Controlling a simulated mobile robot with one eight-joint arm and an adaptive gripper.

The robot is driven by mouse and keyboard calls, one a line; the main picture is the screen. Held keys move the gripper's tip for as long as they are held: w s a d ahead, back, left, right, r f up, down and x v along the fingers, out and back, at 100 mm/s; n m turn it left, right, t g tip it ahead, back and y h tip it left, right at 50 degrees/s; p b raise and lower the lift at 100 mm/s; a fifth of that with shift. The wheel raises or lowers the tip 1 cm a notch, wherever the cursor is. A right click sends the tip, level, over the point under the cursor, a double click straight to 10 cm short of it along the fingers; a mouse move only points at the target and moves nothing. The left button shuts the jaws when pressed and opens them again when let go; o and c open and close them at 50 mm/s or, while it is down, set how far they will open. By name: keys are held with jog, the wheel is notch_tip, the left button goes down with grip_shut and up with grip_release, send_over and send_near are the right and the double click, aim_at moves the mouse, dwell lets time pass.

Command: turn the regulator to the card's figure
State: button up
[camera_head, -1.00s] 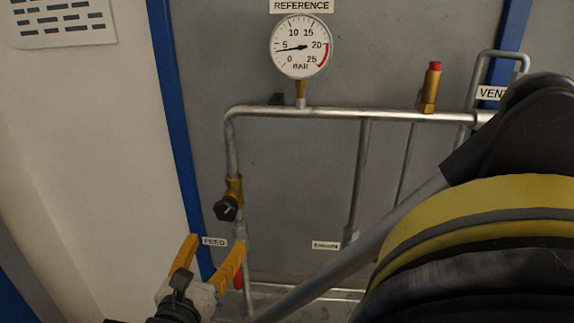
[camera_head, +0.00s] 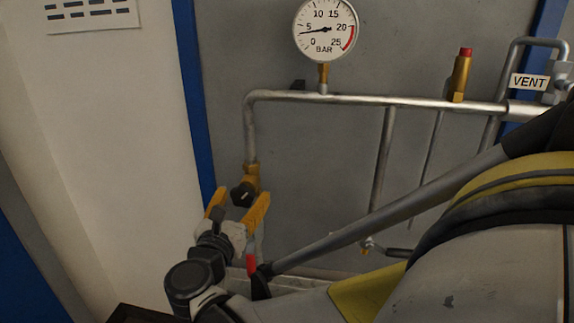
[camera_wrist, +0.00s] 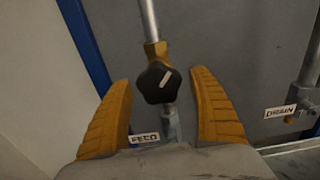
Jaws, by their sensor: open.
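The regulator is a brass body with a black lobed knob (camera_head: 243,193) at the lower end of the left pipe. In the wrist view the knob (camera_wrist: 159,83) carries a white pointer line tilted up to the right. My gripper (camera_head: 237,203) is open, its yellow fingers just below and on either side of the knob in the picture; I cannot tell whether they touch it. The round gauge (camera_head: 325,29) has its needle a little below 5 bar. The card (camera_head: 91,13) on the left wall is cut by the top edge and its marks are too small to read.
A horizontal pipe (camera_head: 370,101) runs across the panel, with a red-topped brass fitting (camera_head: 462,75) and a VENT label (camera_head: 530,82) at right. A red handle (camera_head: 251,262) sits below my gripper. FEED (camera_wrist: 146,139) and DRAIN (camera_wrist: 281,112) labels show in the wrist view.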

jog(key=c, duration=1.2)
jog(key=shift+m, duration=0.4)
jog(key=m, duration=0.8)
jog(key=shift+a, duration=0.1)
jog(key=m, duration=0.4)
jog(key=shift+r+m, duration=0.1)
jog(key=shift+m, duration=0.2)
jog(key=shift+a+m, duration=0.1)
jog(key=shift+m, duration=1.7)
jog(key=shift+r, duration=0.1)
